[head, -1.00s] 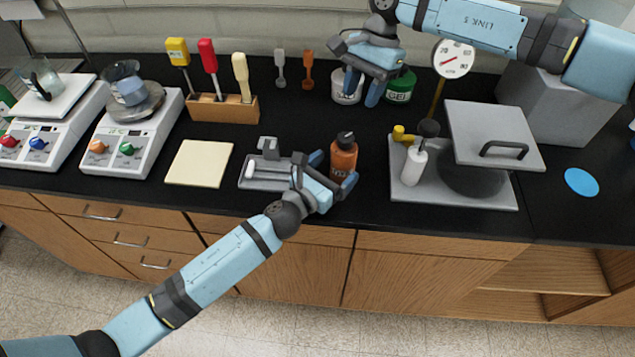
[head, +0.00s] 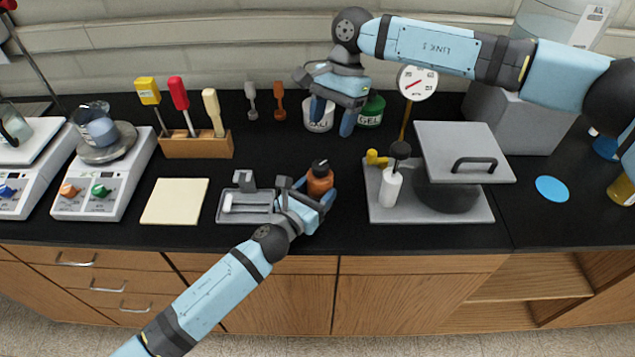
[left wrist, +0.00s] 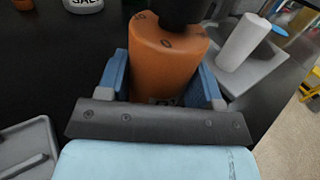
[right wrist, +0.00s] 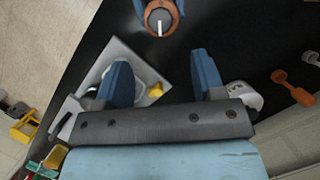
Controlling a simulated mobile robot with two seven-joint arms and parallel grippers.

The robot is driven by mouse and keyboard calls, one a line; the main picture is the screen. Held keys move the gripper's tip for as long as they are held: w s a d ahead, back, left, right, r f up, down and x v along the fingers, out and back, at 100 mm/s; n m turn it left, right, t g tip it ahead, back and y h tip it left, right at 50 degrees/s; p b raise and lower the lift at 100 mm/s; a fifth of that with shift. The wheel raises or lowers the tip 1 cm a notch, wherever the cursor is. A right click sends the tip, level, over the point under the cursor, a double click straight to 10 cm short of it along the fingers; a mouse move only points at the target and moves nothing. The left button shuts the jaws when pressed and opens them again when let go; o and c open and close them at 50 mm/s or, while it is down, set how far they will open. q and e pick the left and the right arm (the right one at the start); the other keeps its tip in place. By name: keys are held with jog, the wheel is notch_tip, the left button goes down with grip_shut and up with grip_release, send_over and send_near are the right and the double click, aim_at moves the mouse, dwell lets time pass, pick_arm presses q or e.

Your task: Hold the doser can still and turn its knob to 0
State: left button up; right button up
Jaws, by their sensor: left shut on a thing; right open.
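The orange doser can (head: 320,183) stands upright on the black bench, with its black knob (head: 320,165) on top. My left gripper (head: 313,200) is shut on the can's sides; in the left wrist view its blue fingers flank the orange body (left wrist: 165,65). Dial marks, one a 0, show on the can's top there. The right wrist view shows the knob (right wrist: 160,19) from above with a white pointer line. My right gripper (head: 332,115) is open and empty, behind and above the can, near the white jar (head: 318,118).
A green GEL jar (head: 371,112) stands behind. A press with a grey plate (head: 467,150) and a white bottle (head: 390,187) is right of the can. A grey tray (head: 248,207) is left of it. Scales and a wooden tool rack (head: 196,146) stand further left.

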aim_at(320, 164)
jog(key=s+a+r+m+t+h, duration=0.2)
jog(key=s+m+t, duration=0.1)
jog(key=m, duration=1.6)
jog(key=shift+m, duration=0.3)
notch_tip(320, 164, down, 12)
jog(key=shift+a+r, duration=0.1)
jog(key=shift+a, duration=0.05)
jog(key=c, duration=0.9)
